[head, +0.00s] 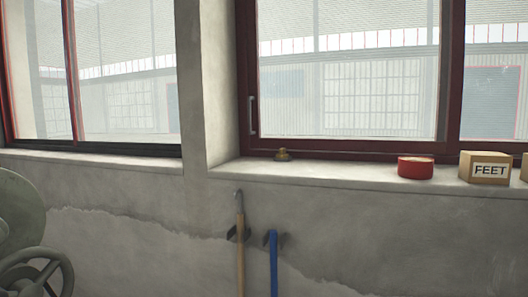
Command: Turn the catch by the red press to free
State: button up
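No red press and no catch that I can make out show in the head view. A grey-green machine (22,215) with a handwheel (36,272) is cut off at the lower left edge; I cannot tell whether it is a press. My gripper is not in view.
A concrete wall (120,225) has red-framed windows above it. A wooden-handled tool (240,250) and a blue one (273,265) hang below.

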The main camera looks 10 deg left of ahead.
aim_at(282, 154)
jog(key=i+j+z, duration=0.1)
jog(key=i+j, duration=0.2)
jog(key=i, duration=0.35)
jog(key=i+j+z, duration=0.15)
jog(key=i+j, duration=0.15)
jog(key=i, duration=0.35)
jog(key=i+j+z, duration=0.1)
jog(key=i+j, duration=0.3)
jog(key=i, duration=0.2)
jog(key=i+j+z, duration=0.1)
jog(key=i+j, duration=0.35)
jog(key=i, duration=0.15)
